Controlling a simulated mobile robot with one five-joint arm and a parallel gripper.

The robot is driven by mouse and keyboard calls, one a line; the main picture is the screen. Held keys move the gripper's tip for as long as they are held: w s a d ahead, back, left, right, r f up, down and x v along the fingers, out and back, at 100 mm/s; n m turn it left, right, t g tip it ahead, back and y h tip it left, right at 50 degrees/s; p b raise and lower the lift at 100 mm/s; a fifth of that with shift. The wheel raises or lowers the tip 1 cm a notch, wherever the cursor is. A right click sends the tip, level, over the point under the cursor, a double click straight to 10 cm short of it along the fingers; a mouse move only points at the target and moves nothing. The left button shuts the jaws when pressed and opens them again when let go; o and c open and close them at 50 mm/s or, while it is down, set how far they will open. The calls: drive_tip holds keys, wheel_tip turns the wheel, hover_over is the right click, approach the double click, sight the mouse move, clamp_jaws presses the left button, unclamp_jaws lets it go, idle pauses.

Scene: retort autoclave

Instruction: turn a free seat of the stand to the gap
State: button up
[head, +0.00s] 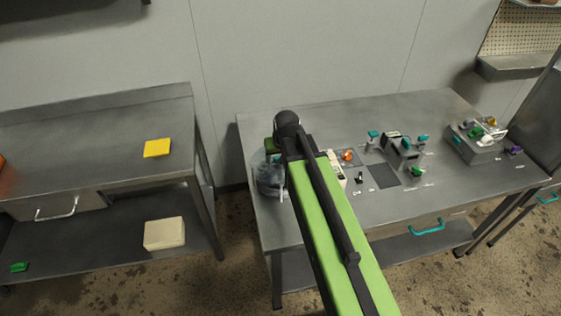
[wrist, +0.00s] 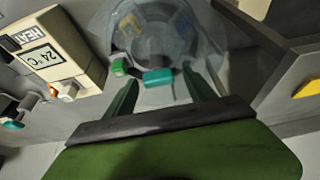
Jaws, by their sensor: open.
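The round stand (wrist: 160,42) is inside a clear, see-through round guard (wrist: 105,30) at the top of the wrist view. In the head view the clear guard (head: 268,180) is at the table's left end, partly hidden by my arm. A teal block (wrist: 158,77) is at the stand's near side, with a small green piece (wrist: 118,67) left of it. A blurred yellow patch (wrist: 128,24) shows farther back. My gripper (wrist: 160,80) is open, its fingers on either side of the teal block. I cannot tell whether they touch it, or which seats are free.
A box marked HEAT (wrist: 52,45), reading 24 °C, stands close to the left of my gripper. Farther right on the steel table (head: 350,110) are teal-handled fixtures (head: 400,145) and a grey box with coloured parts (head: 474,140). A side bench (head: 80,135) holds a yellow block (head: 157,148).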

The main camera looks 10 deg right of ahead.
drive_tip(key=shift+r, duration=0.15)
drive_tip(key=shift+d, duration=0.1)
clamp_jaws()
idle(0.3)
drive_tip(key=shift+d, duration=0.1)
